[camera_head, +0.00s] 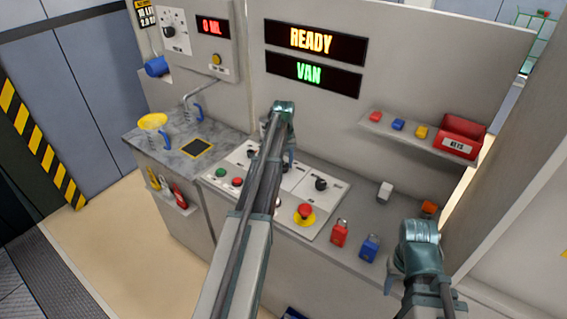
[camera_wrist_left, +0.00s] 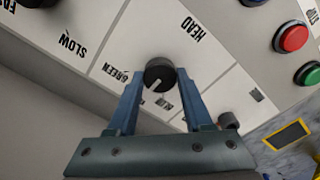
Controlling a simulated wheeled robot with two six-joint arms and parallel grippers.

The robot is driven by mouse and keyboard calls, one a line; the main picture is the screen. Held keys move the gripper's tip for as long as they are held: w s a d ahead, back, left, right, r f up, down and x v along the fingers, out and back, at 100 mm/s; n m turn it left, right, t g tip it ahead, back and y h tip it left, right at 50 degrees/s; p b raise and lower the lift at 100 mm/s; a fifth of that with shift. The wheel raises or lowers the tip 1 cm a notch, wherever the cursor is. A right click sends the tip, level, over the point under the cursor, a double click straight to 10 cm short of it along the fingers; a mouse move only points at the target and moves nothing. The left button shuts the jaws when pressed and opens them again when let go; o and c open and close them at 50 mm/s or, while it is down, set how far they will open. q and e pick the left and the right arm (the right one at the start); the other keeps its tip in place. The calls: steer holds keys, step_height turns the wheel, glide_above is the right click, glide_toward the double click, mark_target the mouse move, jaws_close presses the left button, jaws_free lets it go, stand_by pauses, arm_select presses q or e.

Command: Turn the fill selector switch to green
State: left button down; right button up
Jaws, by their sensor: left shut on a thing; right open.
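The fill selector switch (camera_wrist_left: 159,74) is a round black knob on a white panel plate, with a white pointer line. In the left wrist view a "GREEN" label lies to its left and a "HEAD" label above right. The pointer line shows on the knob's lower part, towards the gripper; its exact setting is hard to tell. My left gripper (camera_wrist_left: 160,88) is shut on the knob, one finger on each side. In the head view my left gripper (camera_head: 280,140) is over the control panel (camera_head: 325,190) and hides the knob. My right gripper (camera_head: 415,240) is open at lower right; its fingertips are unclear.
Green and red buttons (camera_wrist_left: 290,38) sit beside the selector plate. A red emergency button (camera_head: 305,211) and another black knob (camera_head: 321,184) are nearby. Red (camera_head: 340,232) and blue (camera_head: 370,247) blocks stand on the counter. Displays read "READY" (camera_head: 311,39) and "VAN" (camera_head: 310,73).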

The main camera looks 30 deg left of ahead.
mark_target(284, 165)
arm_select(q)
steer(key=m, duration=0.4)
steer(key=shift+m, duration=2.5)
steer(key=shift+c, duration=1.5)
jaws_free()
step_height(284, 165, up, 14)
steer(key=p, duration=1.3)
steer(key=shift+p, duration=0.4)
